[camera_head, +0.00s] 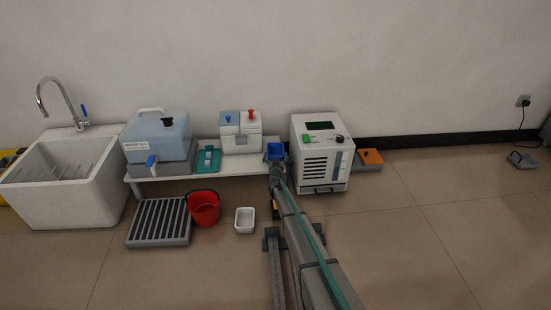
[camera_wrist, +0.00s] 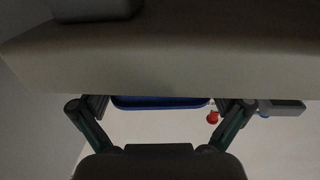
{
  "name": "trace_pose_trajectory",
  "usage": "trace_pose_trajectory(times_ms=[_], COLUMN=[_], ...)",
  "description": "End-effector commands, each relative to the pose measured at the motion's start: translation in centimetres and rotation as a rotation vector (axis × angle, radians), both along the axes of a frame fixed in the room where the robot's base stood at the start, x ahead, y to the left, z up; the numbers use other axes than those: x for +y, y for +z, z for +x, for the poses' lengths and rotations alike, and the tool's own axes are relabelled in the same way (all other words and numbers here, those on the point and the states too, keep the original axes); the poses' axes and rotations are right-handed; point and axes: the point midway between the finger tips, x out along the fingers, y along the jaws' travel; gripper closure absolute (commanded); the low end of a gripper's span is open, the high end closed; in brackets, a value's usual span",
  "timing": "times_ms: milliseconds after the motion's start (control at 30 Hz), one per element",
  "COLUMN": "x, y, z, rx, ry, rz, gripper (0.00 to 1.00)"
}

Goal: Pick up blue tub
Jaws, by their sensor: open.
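A blue tub (camera_head: 276,150) shows at the end of my arm in the head view, between the white two-part box and the white instrument. In the wrist view the tub (camera_wrist: 160,102) is a dark blue strip spanning most of the gap between my fingers. A broad pale surface hides part of it there. My gripper (camera_wrist: 162,107) is open, with one finger on each side of the strip. I cannot tell whether either finger touches it. In the head view my gripper (camera_head: 276,166) is small and overlaps the tub's lower part.
The white instrument (camera_head: 320,160) stands close right. A red bucket (camera_head: 204,209), white tub (camera_head: 245,220) and slatted grey tray (camera_head: 159,222) are on the floor.

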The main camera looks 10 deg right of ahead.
Motion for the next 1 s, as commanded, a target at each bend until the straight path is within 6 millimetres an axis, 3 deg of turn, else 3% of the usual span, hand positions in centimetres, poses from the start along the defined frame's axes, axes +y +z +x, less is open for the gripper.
trace_pose_trajectory(times_ms=[133,400,700,1000], x=[-0.2,-0.3,-0.3,-0.3], y=[-0.3,0.0,0.0,0.2], z=[2.0,2.2,2.2,2.2], rx=[0.0,0.002,0.001,0.001], ry=[-0.001,-0.001,-0.001,0.0], rz=[-0.001,-0.001,-0.001,0.0], gripper=[0.0,0.0,0.47,0.47])
